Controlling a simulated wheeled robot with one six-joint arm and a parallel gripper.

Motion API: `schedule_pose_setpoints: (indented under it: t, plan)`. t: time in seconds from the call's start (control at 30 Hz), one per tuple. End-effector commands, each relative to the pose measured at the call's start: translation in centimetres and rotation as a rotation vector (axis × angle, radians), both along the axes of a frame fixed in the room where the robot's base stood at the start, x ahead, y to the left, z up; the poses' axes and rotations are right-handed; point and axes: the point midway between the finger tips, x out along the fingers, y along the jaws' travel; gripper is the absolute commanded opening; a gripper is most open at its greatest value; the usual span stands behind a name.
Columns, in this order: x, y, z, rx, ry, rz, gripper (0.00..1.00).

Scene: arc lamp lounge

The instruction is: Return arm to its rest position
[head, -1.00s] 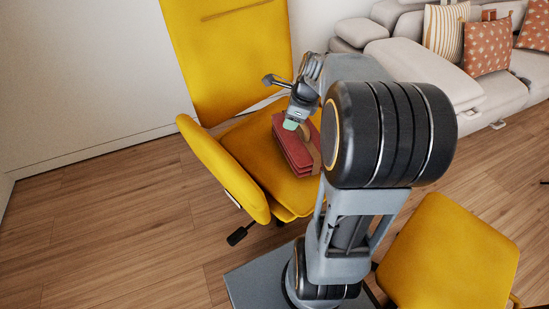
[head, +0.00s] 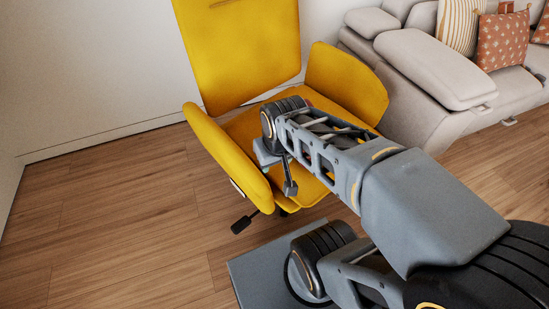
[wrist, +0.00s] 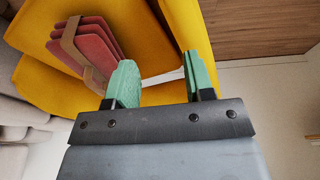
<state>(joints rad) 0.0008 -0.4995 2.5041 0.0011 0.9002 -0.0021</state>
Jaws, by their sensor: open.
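My gripper (wrist: 159,68) shows in the wrist view with its two green fingers spread apart and nothing between them. In the head view my arm reaches from the lower right to above the yellow armchair's seat; the fingertips cannot be made out there. The red folded bundle with a brown strap (wrist: 88,42) lies on the yellow seat in the wrist view, to the left of the fingers and apart from them. In the head view my arm hides nearly all of it.
The yellow armchair (head: 240,50) has raised armrests on both sides of my arm's end. A light sofa (head: 430,65) with cushions stands at the right. Open wooden floor (head: 120,220) lies at the left, with a white wall behind.

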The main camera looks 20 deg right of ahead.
Motion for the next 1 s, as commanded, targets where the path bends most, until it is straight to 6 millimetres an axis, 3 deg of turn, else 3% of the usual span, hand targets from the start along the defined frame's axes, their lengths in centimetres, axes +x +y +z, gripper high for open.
schedule_pose_setpoints:
  t: [0.27,0.47,0.67,0.9,1.0]
  plan:
    - [0.2,-0.2,1.5,-0.004,-0.008,-0.002,0.48]
    - [0.8,-0.7,6.1,-0.022,-0.036,0.003,0.48]
    - [1.7,-1.7,13.9,-0.06,-0.086,0.012,0.48]
    - [3.0,-3.3,25.0,-0.117,-0.155,0.029,0.48]
    - [2.8,-3.1,29.1,-0.114,-0.163,0.033,0.48]
